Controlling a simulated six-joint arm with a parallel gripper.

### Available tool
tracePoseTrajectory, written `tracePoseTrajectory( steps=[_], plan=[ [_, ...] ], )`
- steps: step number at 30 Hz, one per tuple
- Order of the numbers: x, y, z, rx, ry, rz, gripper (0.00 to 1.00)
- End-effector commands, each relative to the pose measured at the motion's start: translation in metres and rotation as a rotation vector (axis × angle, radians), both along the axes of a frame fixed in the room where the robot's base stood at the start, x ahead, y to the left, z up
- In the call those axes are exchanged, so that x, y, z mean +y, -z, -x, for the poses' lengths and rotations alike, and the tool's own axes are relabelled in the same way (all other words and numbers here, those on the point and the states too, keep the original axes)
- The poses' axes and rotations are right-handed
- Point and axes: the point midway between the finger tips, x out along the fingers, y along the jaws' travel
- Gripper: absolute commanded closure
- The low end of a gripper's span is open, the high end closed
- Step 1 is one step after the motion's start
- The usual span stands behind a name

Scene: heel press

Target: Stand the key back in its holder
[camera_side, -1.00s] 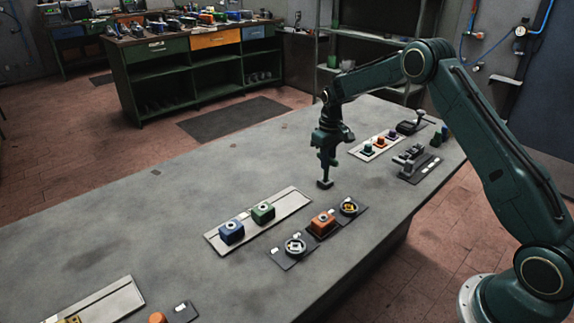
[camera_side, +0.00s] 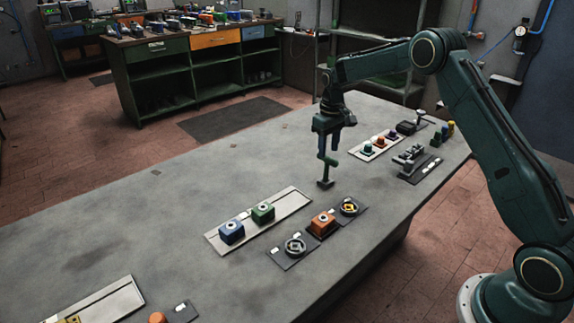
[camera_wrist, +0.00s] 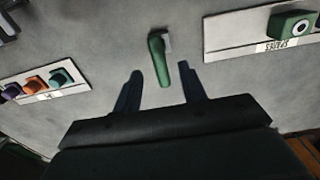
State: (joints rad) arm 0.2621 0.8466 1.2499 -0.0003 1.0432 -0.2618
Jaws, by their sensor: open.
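A green-handled upright piece, which I take to be the key (camera_side: 328,162), stands on the table below my gripper (camera_side: 328,148). Its foot is at a small dark block (camera_side: 325,184), perhaps the holder; I cannot tell how deep it sits. My gripper (camera_wrist: 160,69) is open, with one finger on each side of the handle and gaps between. The fingers are around or just above the key's top, holding nothing.
A pale plate with blue and green blocks (camera_side: 263,212) lies front left. A dark plate with an orange block (camera_side: 322,222) and round dials lies in front. Coloured knobs (camera_side: 367,146) and a grey fixture (camera_side: 410,157) stand back right. The table's left side is largely clear.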

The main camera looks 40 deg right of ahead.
Motion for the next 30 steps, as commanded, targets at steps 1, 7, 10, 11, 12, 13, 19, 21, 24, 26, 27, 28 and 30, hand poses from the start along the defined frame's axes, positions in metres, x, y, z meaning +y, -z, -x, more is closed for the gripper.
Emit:
tracePoseTrajectory(
  steps=[1,7,10,11,12,13,19,21,24,26,27,28,30],
  plan=[
    [0.0,-0.01,0.0,-0.003,0.0,0.001,0.58],
    [0.0,-0.045,0.0,-0.004,0.0,0.001,0.58],
    [0.0,-0.06,0.0,-0.002,0.0,0.0,0.58],
    [0.0,-0.064,0.0,-0.002,0.0,0.001,0.58],
    [0.0,-0.07,0.0,-0.003,0.0,0.001,0.58],
    [0.0,-0.073,0.0,-0.002,0.0,0.001,0.58],
    [0.0,-0.088,0.0,-0.001,0.0,0.0,0.58],
    [0.0,-0.09,0.0,0.0,0.0,0.0,0.58],
    [0.0,-0.091,0.0,0.001,0.0,0.0,0.58],
    [0.0,-0.091,0.0,0.001,0.0,0.0,0.58],
    [0.0,-0.091,0.0,0.001,0.0,0.0,0.58],
    [0.0,-0.091,0.0,0.001,0.0,0.0,0.58],
    [0.0,-0.091,0.0,0.001,0.0,0.0,0.58]
  ],
)
